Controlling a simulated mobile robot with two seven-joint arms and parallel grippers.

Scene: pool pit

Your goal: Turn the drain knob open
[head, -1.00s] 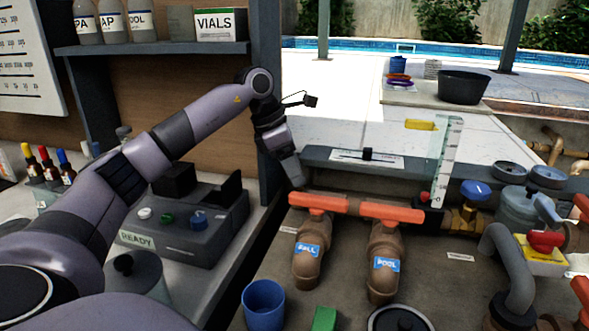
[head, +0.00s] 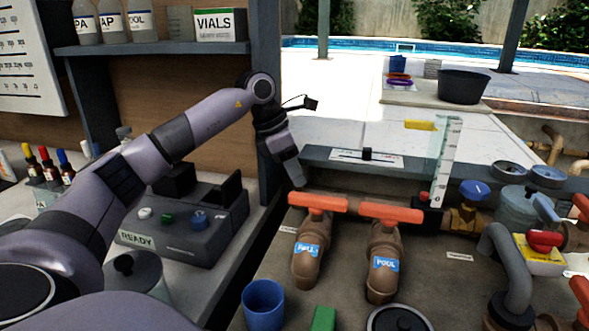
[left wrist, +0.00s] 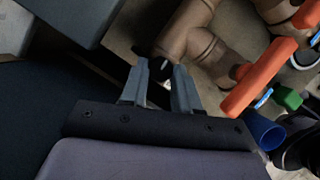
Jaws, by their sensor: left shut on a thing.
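My left gripper (head: 297,181) reaches down behind the orange-handled valves at the left end of the pipework. In the left wrist view its two grey fingers (left wrist: 160,88) are closed around a small dark knob (left wrist: 158,68) with a pale mark, beside the brown pipe. The fingers hide most of the knob, so I cannot read its setting. In the head view the knob is hidden behind the fingers and pipe. My right gripper is not in view.
Two brown valves with orange handles (head: 318,203) (head: 391,212) stand close to the right of the gripper. A blue cup (head: 264,305) stands in front. A grey test unit (head: 185,228) is on the left counter.

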